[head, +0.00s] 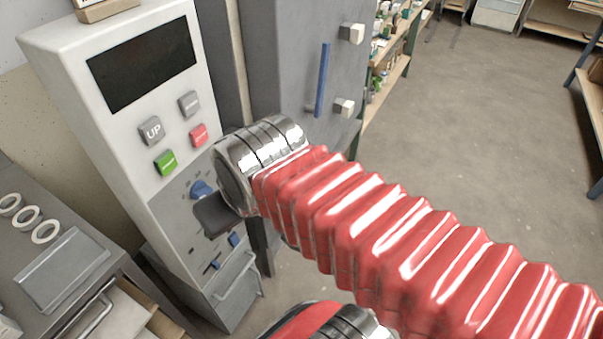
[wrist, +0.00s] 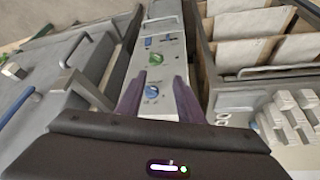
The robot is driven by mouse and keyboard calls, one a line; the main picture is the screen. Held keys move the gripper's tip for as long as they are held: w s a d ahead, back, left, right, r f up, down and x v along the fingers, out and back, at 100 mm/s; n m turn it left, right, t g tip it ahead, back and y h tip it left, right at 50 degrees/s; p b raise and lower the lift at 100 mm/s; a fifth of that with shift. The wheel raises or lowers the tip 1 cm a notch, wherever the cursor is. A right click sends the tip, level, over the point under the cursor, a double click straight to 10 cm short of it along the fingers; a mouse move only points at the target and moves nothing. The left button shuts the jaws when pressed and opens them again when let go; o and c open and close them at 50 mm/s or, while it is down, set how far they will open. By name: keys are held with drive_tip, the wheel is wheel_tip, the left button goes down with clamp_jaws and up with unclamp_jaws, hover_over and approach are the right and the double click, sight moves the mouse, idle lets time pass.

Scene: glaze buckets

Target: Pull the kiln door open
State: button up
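The kiln's grey door (head: 295,50) stands at the top middle of the head view, with an upright blue handle (head: 322,80) on its front. I see no clear gap at its edge. In the wrist view the blue handle (wrist: 15,107) lies at the far left, partly cut off. My gripper (wrist: 158,80) shows two dark purple fingers spread apart with nothing between them. It is in front of the control panel, to one side of the handle and not touching it. In the head view my arm hides most of the gripper.
The white control panel (head: 68,68) has coloured buttons and a blue knob (head: 202,189), also between my fingers in the wrist view (wrist: 152,91). Pale blocks (head: 352,33) jut from the door. A grey cabinet with white rings (head: 28,218) stands left. Floor (head: 465,120) at right is clear.

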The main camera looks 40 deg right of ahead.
drive_tip(key=w+d+f+m+g+y, duration=0.1)
drive_tip(key=w+d+f+m+y, duration=0.3)
drive_tip(key=f+m, duration=0.35)
drive_tip(key=w+d+f+m+y, duration=0.2)
drive_tip(key=d+f+m+y, duration=0.3)
drive_tip(key=m, duration=0.4)
drive_tip(key=s+d+f+m+t+h, duration=0.1)
drive_tip(key=d+f+m+t+h, duration=0.1)
drive_tip(key=d+m, duration=0.4)
drive_tip(key=s+d+f+m+t+h, duration=0.1)
drive_tip(key=d+f+m+t, duration=0.4)
drive_tip(key=d, duration=0.5)
drive_tip(key=s+d+f+m+t+h, duration=0.1)
drive_tip(key=d+f+m+t+h, duration=0.2)
drive_tip(key=d+m+t, duration=0.3)
drive_tip(key=shift+s+d+f+m, duration=0.15)
drive_tip(key=shift+d+f+m, duration=0.3)
drive_tip(key=shift+d, duration=0.8)
drive_tip(key=shift+w+a+f, duration=0.1)
drive_tip(key=shift+w+a, duration=0.25)
drive_tip(key=shift+w, duration=1.95)
drive_tip(key=shift+w+a+r, duration=0.1)
drive_tip(key=shift+w+a, duration=0.3)
drive_tip(key=shift+w, duration=1.85)
drive_tip(key=shift+w+a+f, duration=0.1)
drive_tip(key=shift+w+a, duration=0.25)
drive_tip(key=shift+w, duration=1.95)
